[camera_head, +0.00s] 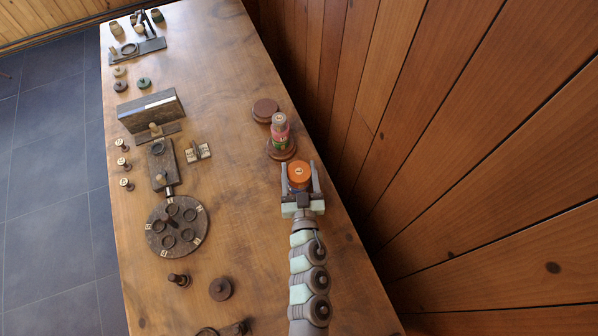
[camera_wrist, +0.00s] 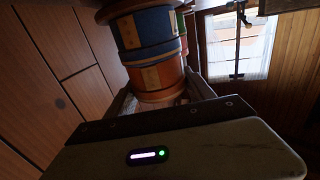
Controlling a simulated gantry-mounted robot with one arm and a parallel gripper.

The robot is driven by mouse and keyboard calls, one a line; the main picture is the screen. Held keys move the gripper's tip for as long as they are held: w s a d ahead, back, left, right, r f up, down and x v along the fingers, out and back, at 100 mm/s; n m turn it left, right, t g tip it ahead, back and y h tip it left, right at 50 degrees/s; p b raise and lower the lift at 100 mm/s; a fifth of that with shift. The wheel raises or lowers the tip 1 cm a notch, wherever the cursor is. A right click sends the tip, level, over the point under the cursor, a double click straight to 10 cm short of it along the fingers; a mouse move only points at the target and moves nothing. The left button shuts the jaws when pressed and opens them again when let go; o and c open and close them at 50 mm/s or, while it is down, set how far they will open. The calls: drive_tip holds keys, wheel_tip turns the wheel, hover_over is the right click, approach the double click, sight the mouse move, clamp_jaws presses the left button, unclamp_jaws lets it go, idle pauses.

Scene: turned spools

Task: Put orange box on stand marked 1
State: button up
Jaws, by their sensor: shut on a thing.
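The orange box (camera_head: 299,173) is round, with a pale mark on its top. My gripper (camera_head: 299,178) is shut on it, with a finger on each side, near the right edge of the table. The wrist view shows banded orange and blue sides (camera_wrist: 156,75) between the fingers. Two round brown stands are just beyond the gripper. I cannot read a number on either stand.
A dark round plate (camera_head: 155,238) with several rings lies at left. Beyond it are a dark board (camera_head: 160,180), an upright panel (camera_head: 150,108) and several pegs along the left edge. A brown spool (camera_head: 221,288) is near the front. The table's middle (camera_head: 235,190) is clear; a wooden wall borders the right.

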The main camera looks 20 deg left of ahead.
sight(299, 171)
wheel_tip(299, 171, up, 20)
drive_tip(key=p, duration=0.3)
drive_tip(key=s+d+m+t+h+p, duration=0.2)
drive_tip(key=d+m+h+p, duration=0.4)
drive_tip(key=d, duration=1.1)
drive_tip(key=shift+d+f+h+p, duration=0.3)
drive_tip(key=shift+h+p, duration=1.2)
drive_tip(key=shift+p, duration=1.45)
